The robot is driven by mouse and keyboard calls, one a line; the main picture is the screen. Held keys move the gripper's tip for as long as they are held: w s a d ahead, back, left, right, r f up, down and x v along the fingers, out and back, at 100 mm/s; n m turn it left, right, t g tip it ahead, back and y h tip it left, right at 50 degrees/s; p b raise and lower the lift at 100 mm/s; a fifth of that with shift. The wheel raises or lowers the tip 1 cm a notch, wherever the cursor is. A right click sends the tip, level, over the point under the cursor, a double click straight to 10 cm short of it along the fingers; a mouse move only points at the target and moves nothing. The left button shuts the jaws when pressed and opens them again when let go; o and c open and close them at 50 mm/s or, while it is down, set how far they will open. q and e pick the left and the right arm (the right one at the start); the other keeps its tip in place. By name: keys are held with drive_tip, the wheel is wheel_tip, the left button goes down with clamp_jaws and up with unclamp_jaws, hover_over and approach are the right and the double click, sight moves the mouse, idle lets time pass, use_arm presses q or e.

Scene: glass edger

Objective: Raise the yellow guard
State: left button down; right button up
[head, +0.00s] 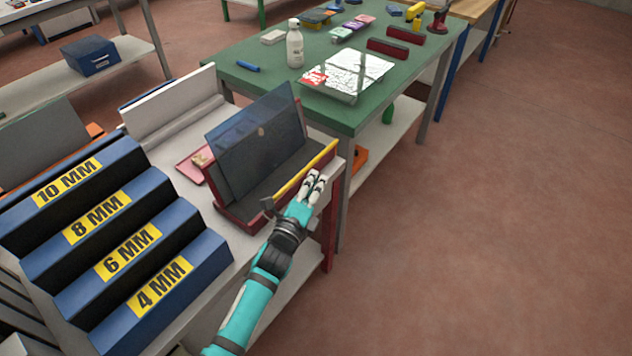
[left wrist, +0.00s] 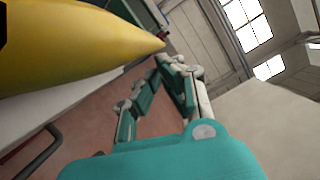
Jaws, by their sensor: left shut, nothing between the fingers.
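The yellow guard (head: 303,171) is a narrow bar, slanting along the front right edge of a dark red edger base (head: 232,212). A dark glass pane (head: 258,140) stands tilted in the base behind it. My left gripper (head: 318,178) is shut and empty, just on the near right side of the guard. I cannot tell whether it touches the bar. In the left wrist view the guard (left wrist: 75,45) fills the upper left, close to the camera, and the gripper fingers (left wrist: 165,75) sit to the right of its tip. My right gripper is not in view.
A blue stepped rack (head: 120,235) with thickness labels stands left of the edger. Open floor (head: 480,210) lies to the right.

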sight(306, 169)
use_arm(q)
drive_tip(key=shift+w+a+r+n+p, duration=0.1)
drive_tip(key=shift+a+r+n+p, duration=0.05)
drive_tip(key=shift+r+n+p, duration=0.2)
drive_tip(key=a+r+n+p, duration=0.1)
drive_tip(key=p, duration=0.1)
drive_tip(key=w+r+n+p, duration=0.1)
drive_tip(key=n+p, duration=0.1)
drive_tip(key=shift+w+a+r+g+y+p, duration=0.15)
drive_tip(key=shift+a+g+y+p, duration=0.15)
drive_tip(key=shift+a+g+p, duration=0.1)
drive_tip(key=shift+w+a+r+n+p, duration=0.1)
drive_tip(key=shift+w+a+n+p, duration=0.25)
drive_tip(key=shift+n, duration=0.4)
drive_tip(key=shift+w+a+r, duration=0.1)
drive_tip(key=shift+w+a, duration=0.1)
drive_tip(key=shift+a, duration=0.2)
drive_tip(key=shift+p, duration=0.3)
